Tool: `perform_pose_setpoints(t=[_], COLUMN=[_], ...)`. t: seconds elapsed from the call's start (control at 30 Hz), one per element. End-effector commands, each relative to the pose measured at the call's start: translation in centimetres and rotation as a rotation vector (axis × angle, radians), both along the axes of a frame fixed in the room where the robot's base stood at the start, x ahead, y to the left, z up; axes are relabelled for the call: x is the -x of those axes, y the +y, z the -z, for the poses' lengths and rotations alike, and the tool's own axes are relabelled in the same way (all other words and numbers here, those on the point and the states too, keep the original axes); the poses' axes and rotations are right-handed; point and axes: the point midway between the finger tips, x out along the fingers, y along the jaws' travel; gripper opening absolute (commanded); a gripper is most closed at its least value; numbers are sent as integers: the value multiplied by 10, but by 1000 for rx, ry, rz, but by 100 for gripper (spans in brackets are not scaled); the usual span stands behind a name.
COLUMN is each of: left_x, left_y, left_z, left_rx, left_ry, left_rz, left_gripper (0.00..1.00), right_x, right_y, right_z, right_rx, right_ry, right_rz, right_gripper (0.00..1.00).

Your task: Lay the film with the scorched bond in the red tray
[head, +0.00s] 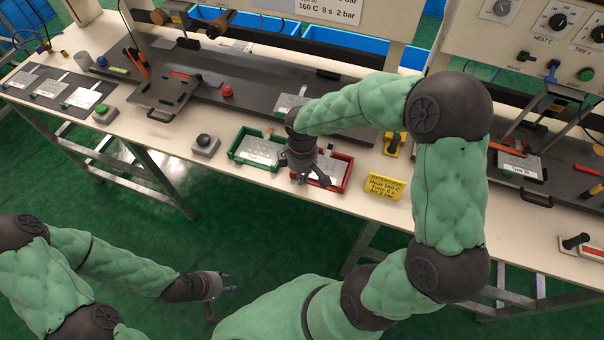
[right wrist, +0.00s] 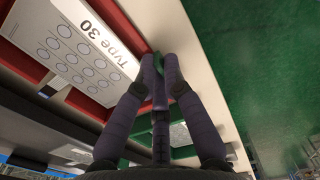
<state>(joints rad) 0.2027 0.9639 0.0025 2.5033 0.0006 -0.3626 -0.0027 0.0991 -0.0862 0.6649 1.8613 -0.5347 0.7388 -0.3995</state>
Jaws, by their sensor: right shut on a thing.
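The red tray (head: 343,184) sits at the bench's front edge, right of the green tray (head: 236,160). A pale film (head: 326,168) with rows of round pads is at the red tray. In the right wrist view this film (right wrist: 75,50) reads "Type 30" and lies within the red walls. My right gripper (head: 299,178) points down at the red tray's left side. It is shut on the film; the fingertips (right wrist: 159,62) hide the held edge. Another film (head: 262,149) lies in the green tray. My left gripper (head: 226,303) is open and empty over the floor. I cannot make out a scorched bond.
Several films lie on a dark mat (head: 20,79) at the far left. Another film (head: 519,162) lies at the right station. My right arm covers part of the bench.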

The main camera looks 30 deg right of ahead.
Motion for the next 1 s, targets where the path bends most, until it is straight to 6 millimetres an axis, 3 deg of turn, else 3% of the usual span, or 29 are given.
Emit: perform_pose_setpoints(t=[1.0], left_x=[0], left_y=[0], left_z=[4], left_rx=[0], left_ry=[0], left_rz=[0], left_gripper=[40], right_x=[0], right_y=[0], right_z=[8], right_rx=[0], right_ry=[0], right_rz=[0], right_gripper=[0])
